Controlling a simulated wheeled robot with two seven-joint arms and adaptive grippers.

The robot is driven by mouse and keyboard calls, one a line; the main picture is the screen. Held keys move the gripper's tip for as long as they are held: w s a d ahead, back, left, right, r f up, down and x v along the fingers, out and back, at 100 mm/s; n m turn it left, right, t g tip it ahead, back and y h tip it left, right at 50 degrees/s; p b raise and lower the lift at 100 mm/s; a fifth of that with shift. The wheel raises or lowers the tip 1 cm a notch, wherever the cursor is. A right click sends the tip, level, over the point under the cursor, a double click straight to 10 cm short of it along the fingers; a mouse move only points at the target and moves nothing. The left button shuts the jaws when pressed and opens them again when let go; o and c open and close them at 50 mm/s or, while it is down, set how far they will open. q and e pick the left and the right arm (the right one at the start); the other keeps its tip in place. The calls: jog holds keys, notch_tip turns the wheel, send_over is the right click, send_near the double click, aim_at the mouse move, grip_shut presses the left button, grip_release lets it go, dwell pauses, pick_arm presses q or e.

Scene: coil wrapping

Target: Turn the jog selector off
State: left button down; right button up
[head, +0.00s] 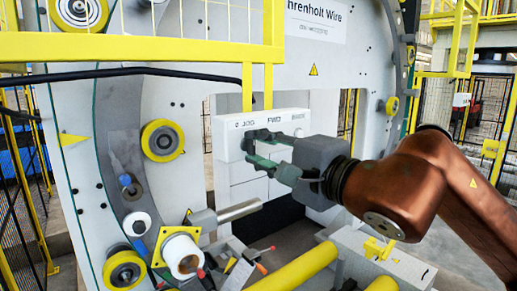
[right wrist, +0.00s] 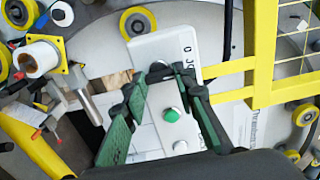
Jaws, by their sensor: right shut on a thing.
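The jog selector (right wrist: 158,72) is a dark knob under the "0 JOG" label on the white control box (head: 232,142). My right gripper (head: 257,145) reaches in from the right in the head view, with its fingertips at the left part of the box front. In the right wrist view its two dark green fingers (right wrist: 161,80) are on either side of the knob and shut on it. The fingertips hide much of the knob, so its exact pointing is hard to tell. My left gripper is not in view.
A green button (right wrist: 172,114) and another button (right wrist: 180,146) sit on the box beside the selector, between my fingers in the wrist view. A yellow rail (head: 140,46) crosses above the box. A grey spindle (head: 238,210) and a wire spool (head: 183,256) stand below left.

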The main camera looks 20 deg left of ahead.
jog(key=o, duration=1.1)
jog(key=v, duration=1.2)
